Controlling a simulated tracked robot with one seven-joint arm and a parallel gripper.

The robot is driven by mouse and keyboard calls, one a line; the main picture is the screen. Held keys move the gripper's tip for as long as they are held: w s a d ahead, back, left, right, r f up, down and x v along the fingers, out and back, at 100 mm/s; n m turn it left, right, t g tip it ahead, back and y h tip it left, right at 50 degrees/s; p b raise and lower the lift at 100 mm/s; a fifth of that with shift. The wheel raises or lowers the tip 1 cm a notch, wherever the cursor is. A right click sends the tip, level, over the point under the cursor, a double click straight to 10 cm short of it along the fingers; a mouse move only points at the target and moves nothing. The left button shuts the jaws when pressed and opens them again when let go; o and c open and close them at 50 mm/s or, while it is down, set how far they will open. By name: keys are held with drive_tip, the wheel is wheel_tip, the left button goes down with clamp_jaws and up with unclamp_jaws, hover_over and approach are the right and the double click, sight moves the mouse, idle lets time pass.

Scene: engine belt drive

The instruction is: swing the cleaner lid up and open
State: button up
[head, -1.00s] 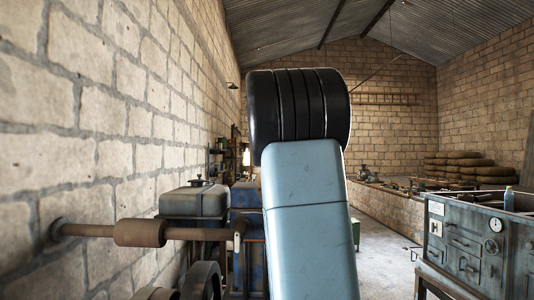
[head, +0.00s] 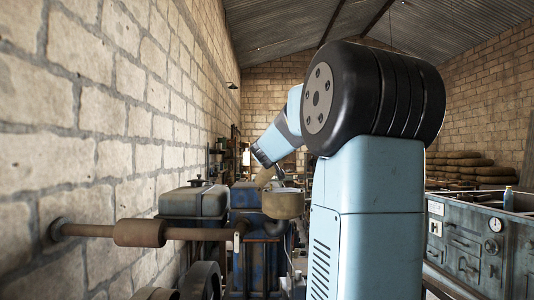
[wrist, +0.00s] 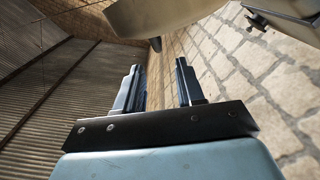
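The air cleaner appears to be a tan rounded bowl (head: 283,203) on a dark curved pipe, left of my arm in the head view. A small tan piece (head: 265,176) shows just above it, by my wrist; I cannot tell whether it is the lid. In the wrist view a tan rounded body (wrist: 165,14) lies beyond my fingertips, with a small dark tab under its edge. My gripper (wrist: 158,72) has its two dark fingers apart with nothing between them. In the head view its fingers are too small to make out clearly.
A grey-blue tank (head: 194,203) and a horizontal rusty shaft (head: 90,230) with a roller stand left, along the stone wall (head: 70,130). A grey metal part (wrist: 285,22) is at the wrist view's upper right. A blue-grey cabinet (head: 475,240) stands at right.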

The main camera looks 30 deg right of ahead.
drive_tip(key=shift+v, duration=2)
drive_tip(key=shift+c, duration=0.3)
